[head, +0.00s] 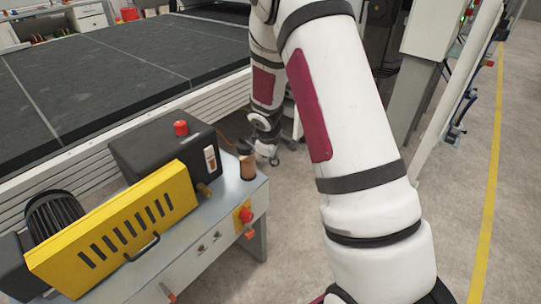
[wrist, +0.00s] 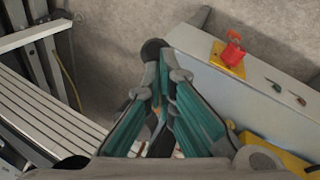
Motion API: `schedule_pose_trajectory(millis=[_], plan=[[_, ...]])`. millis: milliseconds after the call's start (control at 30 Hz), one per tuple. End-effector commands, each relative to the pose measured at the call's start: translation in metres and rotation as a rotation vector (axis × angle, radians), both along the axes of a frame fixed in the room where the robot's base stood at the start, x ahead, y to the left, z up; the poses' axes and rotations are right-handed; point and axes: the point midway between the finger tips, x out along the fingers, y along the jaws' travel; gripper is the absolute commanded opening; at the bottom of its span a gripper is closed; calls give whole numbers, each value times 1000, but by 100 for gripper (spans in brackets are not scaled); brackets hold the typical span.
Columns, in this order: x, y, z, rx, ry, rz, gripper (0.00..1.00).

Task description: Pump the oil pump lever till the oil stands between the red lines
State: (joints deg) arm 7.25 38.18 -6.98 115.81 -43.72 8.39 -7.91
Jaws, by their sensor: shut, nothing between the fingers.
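The sight gauge (head: 210,158) is a small pale upright window on the black housing; brown shows in it, but the red lines and exact oil level are too small to read. A copper-brown cylinder (head: 247,168), seemingly the oil pump, stands at the bench's right end. My gripper (head: 262,150) is just above and behind it. In the wrist view, my gripper (wrist: 160,72) has its teal-padded fingers shut and empty. A round black knob (wrist: 152,48), likely the lever's end, shows right at the fingertips; I cannot tell whether they touch. The lever's shaft is hidden.
The grey bench (head: 215,240) carries a yellow slotted guard (head: 120,232), a black housing with a red cap (head: 181,128) and a red emergency button (head: 246,214). A dark conveyor bed (head: 110,80) runs behind. Open floor (head: 300,235) lies right of the bench.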

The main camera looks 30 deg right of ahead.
Motion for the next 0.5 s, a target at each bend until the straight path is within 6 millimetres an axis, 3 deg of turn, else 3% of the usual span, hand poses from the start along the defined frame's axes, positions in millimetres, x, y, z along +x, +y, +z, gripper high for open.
schedule_pose_trajectory(millis=[200, 500], plan=[[1, 0, -13, -1, 3, 0, 0], [1, 0, -16, 0, 3, -1, 0]])
